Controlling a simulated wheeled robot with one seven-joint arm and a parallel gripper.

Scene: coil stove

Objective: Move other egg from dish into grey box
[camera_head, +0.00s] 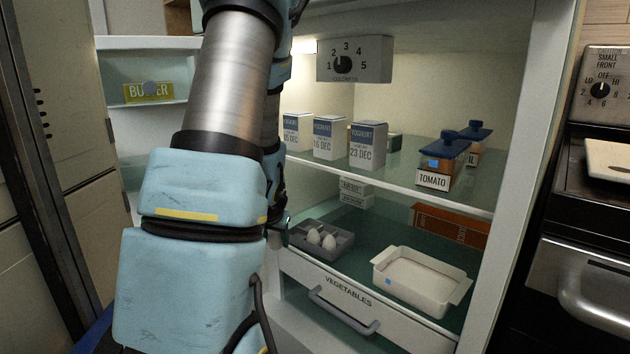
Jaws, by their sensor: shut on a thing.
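The grey box (338,251) sits on the lower glass shelf of the open fridge, left of the dish. Two pale eggs, a left one (313,236) and a right one (329,242), are in it, side by side. The white rectangular dish (455,291) stands to the right on the same shelf; its visible inside looks empty. My blue and silver arm covers the left middle of the view. Its dark wrist end shows just left of the grey box. My gripper's fingers are hidden behind the arm, so I cannot see what they hold.
The vegetables drawer (350,295) lies below the shelf. Yoghurt cartons (330,138) and a blue-lidded tomato container (440,165) stand on the upper shelf. An orange-brown box (450,224) lies behind the dish. The fridge's right side wall (522,170) bounds the opening.

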